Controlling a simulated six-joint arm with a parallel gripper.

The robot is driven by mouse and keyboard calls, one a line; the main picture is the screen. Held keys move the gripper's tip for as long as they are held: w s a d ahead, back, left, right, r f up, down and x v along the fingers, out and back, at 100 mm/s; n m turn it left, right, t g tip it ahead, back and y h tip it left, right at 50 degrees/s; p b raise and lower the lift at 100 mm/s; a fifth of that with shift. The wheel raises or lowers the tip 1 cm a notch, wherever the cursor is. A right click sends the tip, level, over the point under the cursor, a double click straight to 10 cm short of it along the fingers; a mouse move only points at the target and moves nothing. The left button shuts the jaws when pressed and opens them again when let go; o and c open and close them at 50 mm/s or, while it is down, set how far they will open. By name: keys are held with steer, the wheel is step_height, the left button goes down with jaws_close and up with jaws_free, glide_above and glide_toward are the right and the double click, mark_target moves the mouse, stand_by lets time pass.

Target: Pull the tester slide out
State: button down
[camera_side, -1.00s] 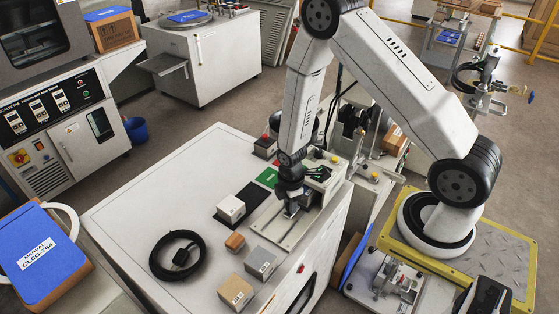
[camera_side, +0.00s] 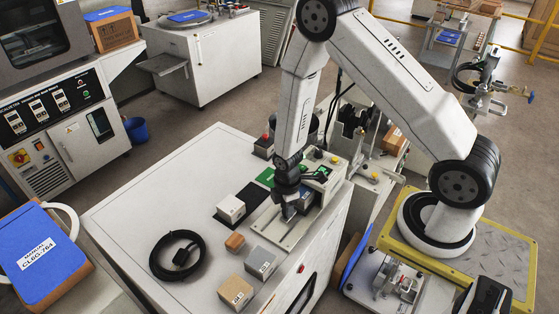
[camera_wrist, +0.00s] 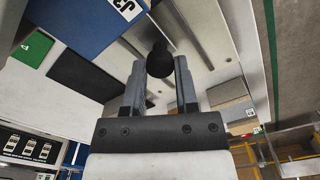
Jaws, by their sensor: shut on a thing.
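The tester (camera_side: 318,180) stands at the right edge of the white bench, with a light metal base plate (camera_side: 268,238) reaching toward the front left. My gripper (camera_side: 289,216) points down over this plate. In the wrist view, my gripper's fingers (camera_wrist: 160,66) are shut on a round black knob (camera_wrist: 160,52), seemingly the slide's handle. A blue block with a white label (camera_wrist: 85,20) shows beside the knob in the wrist view. In the side view, a blue-grey block (camera_side: 304,203) shows just right of the gripper. The gripper hides most of the slide.
On the bench (camera_side: 150,190) lie a white cube (camera_side: 231,208) on a black pad, a green pad (camera_side: 265,177), a coiled black cable (camera_side: 177,255), a small orange-brown block (camera_side: 235,242), a grey block (camera_side: 261,262) and a tan block (camera_side: 235,291).

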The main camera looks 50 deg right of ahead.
steer(key=shift+w+a, duration=0.1)
steer(key=shift+a, duration=2.75)
steer(key=shift+c, duration=2)
jaws_free()
steer(key=shift+r, duration=0.15)
steer(key=shift+r, duration=2.9)
